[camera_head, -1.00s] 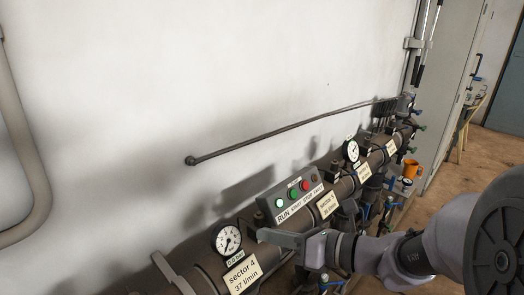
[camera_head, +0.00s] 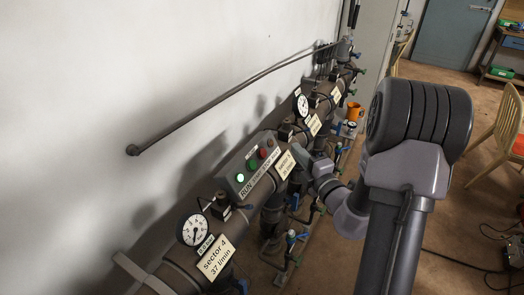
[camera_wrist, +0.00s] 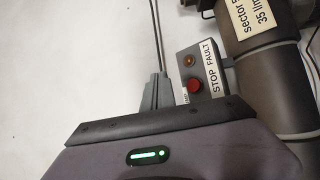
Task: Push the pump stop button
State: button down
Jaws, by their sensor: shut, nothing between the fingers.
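The red stop button (camera_head: 264,153) is on a grey control box (camera_head: 236,173) mounted along the pipe. The box also carries a green start button (camera_head: 252,165) and a lit green run lamp (camera_head: 240,177). In the wrist view, the red button (camera_wrist: 194,86) stands out beside the "STOP FAULT" label, with an amber fault lamp (camera_wrist: 189,60) above it. My gripper (camera_wrist: 156,76) is shut and empty, its fingertips left of the red button in that view. Contact cannot be judged. The gripper body hides the box's start and run end there. In the head view the fingertips are hard to make out.
A pressure gauge (camera_head: 193,229) and a "sector 4" plate (camera_head: 215,257) sit on the pipe near the box. A second gauge (camera_head: 303,105) is farther along. Pipes and valves lie below the box. A thin rod (camera_head: 235,96) runs along the white wall.

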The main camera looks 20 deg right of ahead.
aim_at(263, 153)
jog(key=w+a+f+b, duration=0.2)
jog(key=w+a+f, duration=0.2)
jog(key=w, duration=0.2)
jog(key=shift+a+f, duration=0.2)
jog(key=shift+a, duration=0.2)
dwell(2.0)
jog(key=shift+w+a+f, duration=0.2)
jog(key=shift+w, duration=0.1)
jog(key=shift+w+a+f, duration=0.25)
jog(key=shift+w+a, duration=0.05)
jog(key=shift+w, duration=0.05)
dwell(0.9)
jog(key=shift+s+d+r+p, duration=0.4)
jog(key=shift+s+d+r, duration=0.1)
jog(key=shift+s, duration=0.15)
